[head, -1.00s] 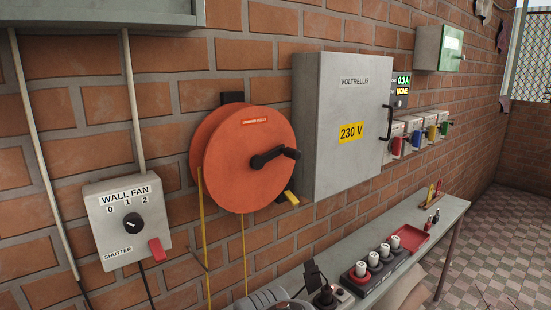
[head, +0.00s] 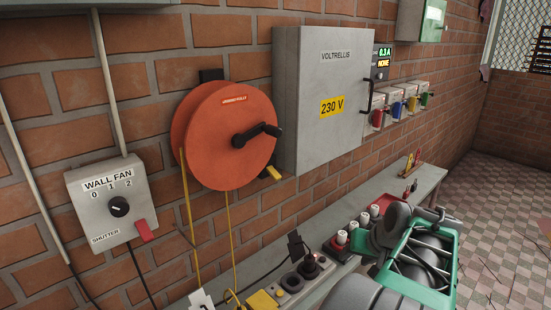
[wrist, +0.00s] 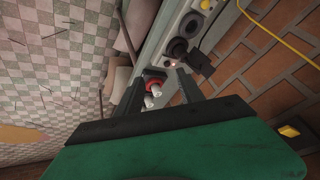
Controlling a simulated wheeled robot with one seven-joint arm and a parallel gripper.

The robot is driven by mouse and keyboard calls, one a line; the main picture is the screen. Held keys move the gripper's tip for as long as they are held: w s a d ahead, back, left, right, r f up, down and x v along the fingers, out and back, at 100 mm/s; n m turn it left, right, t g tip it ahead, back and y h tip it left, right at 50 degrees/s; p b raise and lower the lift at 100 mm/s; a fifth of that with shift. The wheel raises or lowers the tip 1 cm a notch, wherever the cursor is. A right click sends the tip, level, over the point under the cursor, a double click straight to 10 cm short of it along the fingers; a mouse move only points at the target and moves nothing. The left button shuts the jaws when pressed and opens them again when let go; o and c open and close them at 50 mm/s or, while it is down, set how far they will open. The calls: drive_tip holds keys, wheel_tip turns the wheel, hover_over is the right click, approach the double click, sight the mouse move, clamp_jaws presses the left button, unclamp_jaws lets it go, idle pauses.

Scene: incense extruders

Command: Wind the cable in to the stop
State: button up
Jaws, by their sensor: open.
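The orange cable reel (head: 222,122) is mounted on the brick wall, its black crank (head: 256,135) pointing right and slightly up. Yellow cable (head: 188,215) hangs from the reel's left side, and a second strand (head: 230,230) hangs below it. A small yellow piece (head: 272,172) sits at the reel's lower right; whether it is the stop, I cannot tell. My gripper (wrist: 157,85) is open and empty in the wrist view, above the bench. My green wrist housing shows at lower right in the head view, right of the reel and apart from it; its fingertips are unclear there.
A grey cabinet (head: 310,105) marked 230 V stands right of the reel. The wall fan switch box (head: 105,205) is at left. Below, the bench (head: 428,180) carries sockets, a black plug (head: 309,265) and a red tray (head: 388,203). Tiled floor (head: 500,210) lies open at right.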

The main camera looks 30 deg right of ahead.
drive_tip(key=w+r+n+t, duration=0.3)
drive_tip(key=w+r+t, duration=0.1)
drive_tip(key=w+r, duration=0.45)
drive_tip(key=n+t+y, duration=0.5)
drive_tip(key=t, duration=0.2)
approach(279, 132)
drive_tip(key=w, duration=0.6)
drive_tip(key=w+a+p, duration=0.1)
drive_tip(key=w, duration=0.1)
drive_tip(key=w+a+p, duration=0.1)
drive_tip(key=w, duration=0.1)
drive_tip(key=shift+w+f, duration=0.15)
drive_tip(key=shift+w, duration=0.2)
drive_tip(key=shift+w+a+f, duration=0.1)
drive_tip(key=shift+w, duration=0.2)
drive_tip(key=shift+c, duration=0.2)
clamp_jaws()
